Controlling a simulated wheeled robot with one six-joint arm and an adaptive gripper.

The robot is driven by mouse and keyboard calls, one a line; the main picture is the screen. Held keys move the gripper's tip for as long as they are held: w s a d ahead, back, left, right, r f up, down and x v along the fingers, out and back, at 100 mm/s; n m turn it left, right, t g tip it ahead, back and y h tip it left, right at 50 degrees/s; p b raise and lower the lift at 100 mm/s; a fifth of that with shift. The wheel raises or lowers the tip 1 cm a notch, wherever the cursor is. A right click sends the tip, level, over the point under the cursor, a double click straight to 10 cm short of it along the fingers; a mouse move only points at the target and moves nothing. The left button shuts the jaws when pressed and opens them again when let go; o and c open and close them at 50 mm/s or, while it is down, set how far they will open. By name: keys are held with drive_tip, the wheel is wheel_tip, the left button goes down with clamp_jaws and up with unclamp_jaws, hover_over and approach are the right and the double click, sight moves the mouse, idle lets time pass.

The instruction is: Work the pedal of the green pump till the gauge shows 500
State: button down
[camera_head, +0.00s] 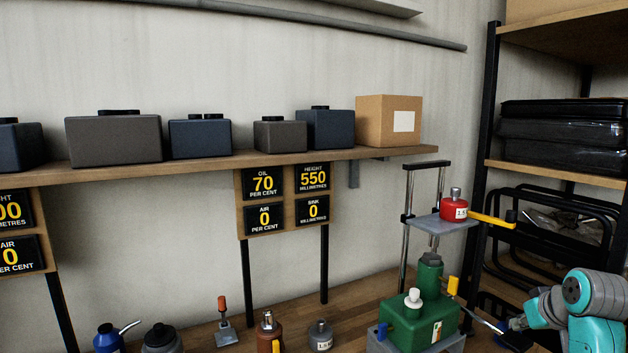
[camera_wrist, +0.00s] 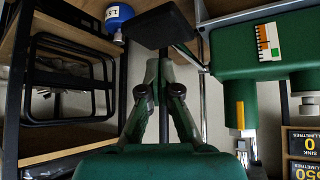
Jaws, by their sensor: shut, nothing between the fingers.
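The green pump (camera_head: 408,322) stands at the lower right on a grey base; its body also shows in the wrist view (camera_wrist: 245,55). A thin lever runs from its right side toward my gripper (camera_head: 514,323). In the wrist view a black pad (camera_wrist: 160,24), likely the pedal, lies just beyond the fingertips of my gripper (camera_wrist: 163,68). My gripper is shut and empty; I cannot tell whether it touches the pad. The gauge board (camera_head: 283,202) reads height 550 (camera_head: 313,179), oil 70, air 0 and sink 0.
A black-framed rack (camera_head: 487,130) stands close at right. Bottles stand low at left. A second gauge board (camera_head: 15,235) is cut off.

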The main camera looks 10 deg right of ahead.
drive_tip(key=shift+f, duration=0.15)
drive_tip(key=shift+s+f, duration=0.1)
drive_tip(key=shift+f, duration=1.15)
wheel_tip(320, 180, down, 7)
drive_tip(key=w, duration=0.1)
drive_tip(key=shift+a+f, duration=0.15)
drive_tip(key=shift+a, duration=0.1)
idle(0.6)
drive_tip(key=shift+f, duration=0.1)
